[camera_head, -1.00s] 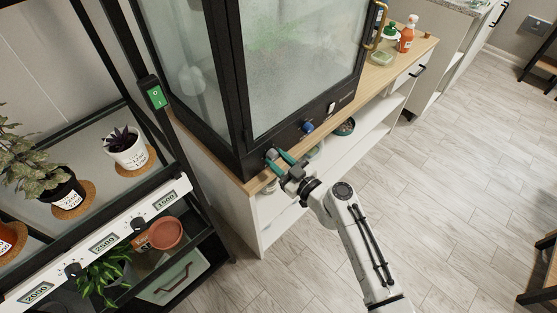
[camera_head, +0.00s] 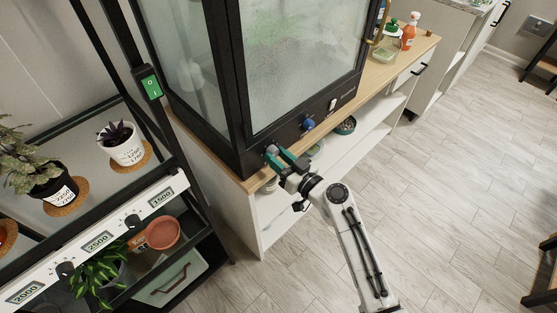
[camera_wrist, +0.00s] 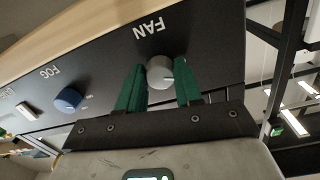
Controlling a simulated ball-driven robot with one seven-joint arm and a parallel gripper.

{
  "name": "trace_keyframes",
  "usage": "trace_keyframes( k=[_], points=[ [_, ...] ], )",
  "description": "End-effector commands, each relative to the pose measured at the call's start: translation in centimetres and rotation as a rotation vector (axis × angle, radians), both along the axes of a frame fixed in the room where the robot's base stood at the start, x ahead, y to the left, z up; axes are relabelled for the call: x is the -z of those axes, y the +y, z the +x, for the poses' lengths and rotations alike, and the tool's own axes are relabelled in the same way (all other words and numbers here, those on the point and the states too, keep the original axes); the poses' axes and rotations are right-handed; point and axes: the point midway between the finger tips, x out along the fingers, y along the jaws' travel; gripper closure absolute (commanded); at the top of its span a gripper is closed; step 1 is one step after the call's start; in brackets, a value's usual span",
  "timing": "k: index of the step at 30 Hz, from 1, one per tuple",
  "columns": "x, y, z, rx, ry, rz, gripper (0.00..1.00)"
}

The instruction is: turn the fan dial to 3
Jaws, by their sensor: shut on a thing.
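The fan dial (camera_wrist: 160,72) is a round grey knob on the black front panel of a glass cabinet, under the word FAN in the wrist view. A pale pointer line shows on its face; the numbers around it cannot be read. My gripper (camera_wrist: 161,85) has two green fingers, one on each side of the dial, shut on it. In the head view my gripper (camera_head: 279,157) is at the lower left corner of the cabinet front, and the dial is mostly hidden by the fingers.
The blue FOG knob (camera_wrist: 68,99) and a white switch (camera_wrist: 26,111) sit farther along the panel. The glass cabinet (camera_head: 300,60) stands on a wood-topped white shelf unit (camera_head: 262,215). A plant rack (camera_head: 105,235) stands at left. The floor at right is clear.

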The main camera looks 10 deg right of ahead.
Motion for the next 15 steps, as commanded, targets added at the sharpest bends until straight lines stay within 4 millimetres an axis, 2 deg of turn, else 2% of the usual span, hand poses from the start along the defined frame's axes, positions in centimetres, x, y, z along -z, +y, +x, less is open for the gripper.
trace_keyframes(
  k=[15],
  points=[
    [-0.1,0.06,-0.02,0.0,0.288,0.397,0.96]
  ],
)
